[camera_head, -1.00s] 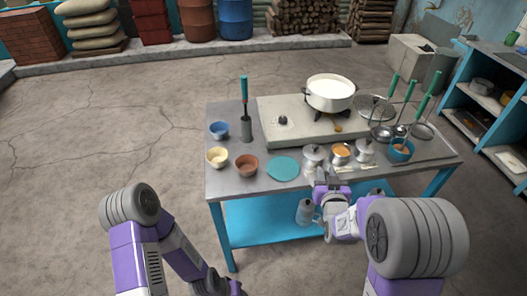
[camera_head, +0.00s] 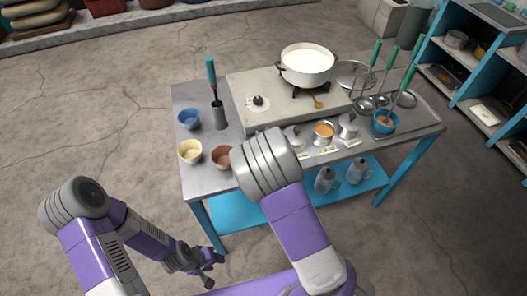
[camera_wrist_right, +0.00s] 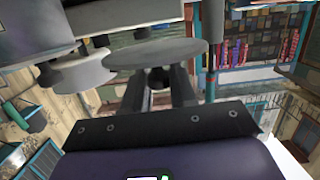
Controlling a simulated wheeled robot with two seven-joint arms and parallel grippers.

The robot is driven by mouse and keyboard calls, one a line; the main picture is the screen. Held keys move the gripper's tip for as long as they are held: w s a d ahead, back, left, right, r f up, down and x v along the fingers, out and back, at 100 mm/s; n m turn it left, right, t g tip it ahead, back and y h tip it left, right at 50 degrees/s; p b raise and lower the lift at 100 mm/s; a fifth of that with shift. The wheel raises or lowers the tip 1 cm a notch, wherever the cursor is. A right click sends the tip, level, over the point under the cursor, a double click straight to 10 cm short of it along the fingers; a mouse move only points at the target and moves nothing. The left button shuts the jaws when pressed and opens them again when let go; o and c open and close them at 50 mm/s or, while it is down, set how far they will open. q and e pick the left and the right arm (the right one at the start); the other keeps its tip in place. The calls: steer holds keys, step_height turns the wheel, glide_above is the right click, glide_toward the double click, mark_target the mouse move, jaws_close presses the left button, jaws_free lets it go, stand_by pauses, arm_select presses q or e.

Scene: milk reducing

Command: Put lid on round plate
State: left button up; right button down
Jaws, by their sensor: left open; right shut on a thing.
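My right gripper (camera_wrist_right: 170,78) shows in the right wrist view, shut on a grey round lid (camera_wrist_right: 150,54) seen nearly edge-on at its fingertips. In the head view that gripper and the held lid are hidden behind my right arm, over the table's front left part. The teal round plate is also hidden there; I cannot tell how far the lid is from it. My left gripper (camera_head: 205,276) is open and empty, low in front of the table and clear of it.
A white-filled pot (camera_head: 307,64) is on the stove behind.

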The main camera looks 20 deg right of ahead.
step_height(320, 180, down, 7)
steer(key=shift+b, duration=1)
steer(key=shift+r, duration=0.1)
steer(key=shift+f, duration=0.2)
steer(key=c, duration=0.9)
jaws_free()
